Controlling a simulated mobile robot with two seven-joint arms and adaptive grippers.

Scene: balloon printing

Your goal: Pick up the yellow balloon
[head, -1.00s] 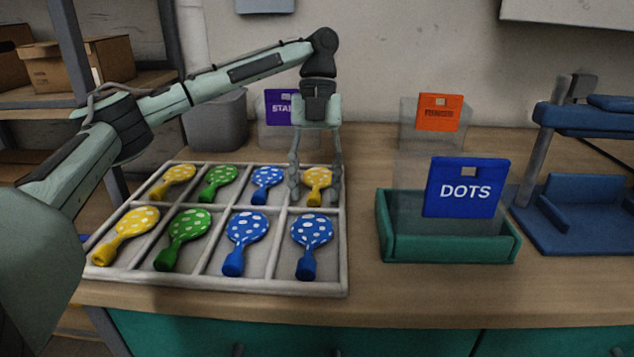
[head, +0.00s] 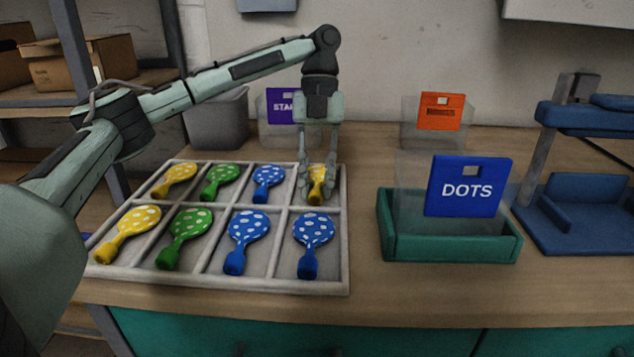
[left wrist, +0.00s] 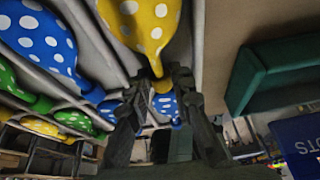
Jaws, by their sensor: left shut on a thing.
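A yellow balloon with white dots (head: 317,182) lies in the back right compartment of the divided tray (head: 348,245). My left gripper (head: 317,196) reaches down over it with its fingers closed in on either side, partly covering it. In the left wrist view, the yellow balloon (left wrist: 145,22) hangs at the top with its neck between the fingertips of my left gripper (left wrist: 160,85). Two more yellow dotted balloons lie in the left column, one at the back (head: 179,176) and one at the front (head: 136,222). My right gripper is not in view.
Green balloons (head: 190,228) and blue balloons (head: 313,232) fill the other compartments. A green tray with a clear bin and blue DOTS sign (head: 470,187) stands right of the divided tray. Bins with STARS (head: 285,106) and orange signs (head: 440,111) stand behind. A blue press-like device (head: 585,215) is at right.

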